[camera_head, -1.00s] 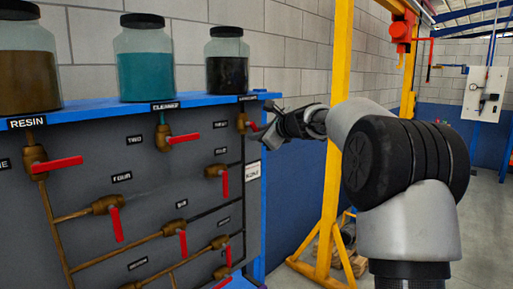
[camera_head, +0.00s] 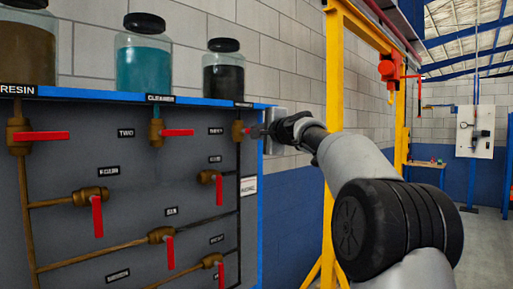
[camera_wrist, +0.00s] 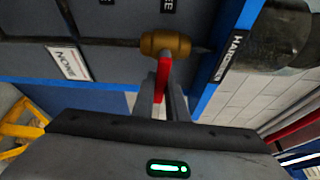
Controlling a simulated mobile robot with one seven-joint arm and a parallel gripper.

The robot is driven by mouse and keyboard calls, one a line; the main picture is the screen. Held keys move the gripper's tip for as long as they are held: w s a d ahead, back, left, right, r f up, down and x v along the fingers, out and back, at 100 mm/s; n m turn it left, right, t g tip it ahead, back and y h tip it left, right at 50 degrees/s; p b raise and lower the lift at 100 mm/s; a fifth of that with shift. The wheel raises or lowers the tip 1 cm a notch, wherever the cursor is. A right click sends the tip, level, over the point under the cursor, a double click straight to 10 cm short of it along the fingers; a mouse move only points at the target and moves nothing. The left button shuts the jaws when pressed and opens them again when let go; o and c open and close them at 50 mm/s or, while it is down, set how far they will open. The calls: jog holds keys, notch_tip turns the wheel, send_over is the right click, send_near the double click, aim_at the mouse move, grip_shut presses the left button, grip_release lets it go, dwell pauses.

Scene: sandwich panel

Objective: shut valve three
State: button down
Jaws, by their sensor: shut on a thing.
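Valve three, a brass valve (camera_head: 238,131) on the upper right of the grey panel, sits beside a label that appears to read "THREE" (camera_head: 216,132). Its brass body (camera_wrist: 165,44) also shows in the wrist view, on a dark pipe under the "HARDENER" label (camera_wrist: 231,57). Its red handle (camera_wrist: 163,76) points from the body toward my gripper, crosswise to the pipe. My gripper (camera_head: 258,131) is at the panel's right edge. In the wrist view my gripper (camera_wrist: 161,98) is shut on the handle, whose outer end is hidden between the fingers.
Other red-handled valves are close by, such as one below (camera_head: 209,177) and the cleaner valve (camera_head: 157,132). Jars, including a dark one (camera_head: 223,75), stand on the blue shelf. A yellow frame (camera_head: 334,130) rises right of the panel, behind my arm.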

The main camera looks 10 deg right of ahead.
jog(key=shift+n+t+b, duration=0.3)
jog(key=shift+n+b, duration=0.1)
jog(key=shift+b, duration=0.15)
jog(key=shift+r, duration=0.15)
jog(key=c, duration=1.8)
grip_release()
jog(key=shift+o, duration=0.2)
jog(key=b+v, duration=0.5)
jog(key=v, duration=1.2)
jog(key=shift+s, duration=0.2)
jog(key=shift+d, duration=0.1)
